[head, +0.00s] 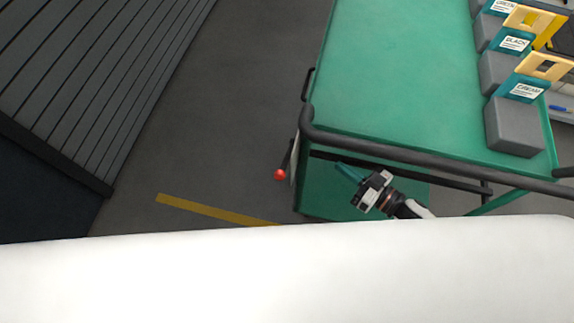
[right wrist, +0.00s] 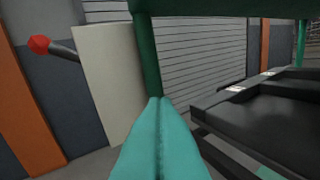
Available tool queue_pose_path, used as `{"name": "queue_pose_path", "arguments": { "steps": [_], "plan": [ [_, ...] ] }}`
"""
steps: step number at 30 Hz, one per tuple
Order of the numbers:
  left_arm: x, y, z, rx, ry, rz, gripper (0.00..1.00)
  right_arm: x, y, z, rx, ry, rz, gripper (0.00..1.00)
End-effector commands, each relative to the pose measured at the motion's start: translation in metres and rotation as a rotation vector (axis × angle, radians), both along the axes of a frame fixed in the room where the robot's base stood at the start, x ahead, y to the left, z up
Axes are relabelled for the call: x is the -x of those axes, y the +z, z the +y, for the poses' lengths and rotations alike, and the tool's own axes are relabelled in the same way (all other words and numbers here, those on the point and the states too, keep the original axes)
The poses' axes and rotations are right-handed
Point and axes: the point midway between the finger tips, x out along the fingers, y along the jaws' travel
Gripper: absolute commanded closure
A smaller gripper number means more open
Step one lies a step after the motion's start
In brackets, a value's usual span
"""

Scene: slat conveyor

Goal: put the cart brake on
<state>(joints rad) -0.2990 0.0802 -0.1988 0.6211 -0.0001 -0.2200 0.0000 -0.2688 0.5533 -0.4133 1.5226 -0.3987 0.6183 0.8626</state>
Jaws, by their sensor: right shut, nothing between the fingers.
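The cart (head: 400,75) has a green top deck, a dark push rail and a lower green shelf. Its brake lever (head: 285,160) is dark with a red ball end (head: 279,174) and sticks out at the cart's near left corner. In the right wrist view the red knob (right wrist: 38,44) and its dark stem stand out from a pale plate (right wrist: 105,85) beside a green post. My right gripper (head: 340,167) is shut and empty. It is below the push rail, to the right of the lever and apart from it, with its teal fingers pointing left. My left gripper is not in view.
A dark slatted conveyor (head: 90,60) stands at the left. A yellow line (head: 215,210) marks the floor between. Grey boxes with labels (head: 514,125) stand on the cart's right side. The push rail (head: 430,158) and green post (right wrist: 146,50) are close to my right gripper.

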Motion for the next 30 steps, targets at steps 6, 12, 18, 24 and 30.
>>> {"name": "queue_pose_path", "arguments": {
  "steps": [6,12,18,24,30],
  "plan": [
    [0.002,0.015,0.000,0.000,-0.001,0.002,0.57,0.040,0.102,0.043,-0.162,0.322,-0.087,1.00],
    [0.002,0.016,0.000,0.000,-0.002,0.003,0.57,0.057,0.125,0.053,-0.202,0.419,-0.096,1.00],
    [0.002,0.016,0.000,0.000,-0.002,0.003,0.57,0.057,0.125,0.053,-0.202,0.419,-0.095,1.00],
    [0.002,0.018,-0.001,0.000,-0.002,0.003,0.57,0.054,0.126,0.057,-0.203,0.416,-0.098,1.00],
    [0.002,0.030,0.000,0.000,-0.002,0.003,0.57,0.044,0.134,0.085,-0.205,0.416,-0.098,1.00]
  ]
}}
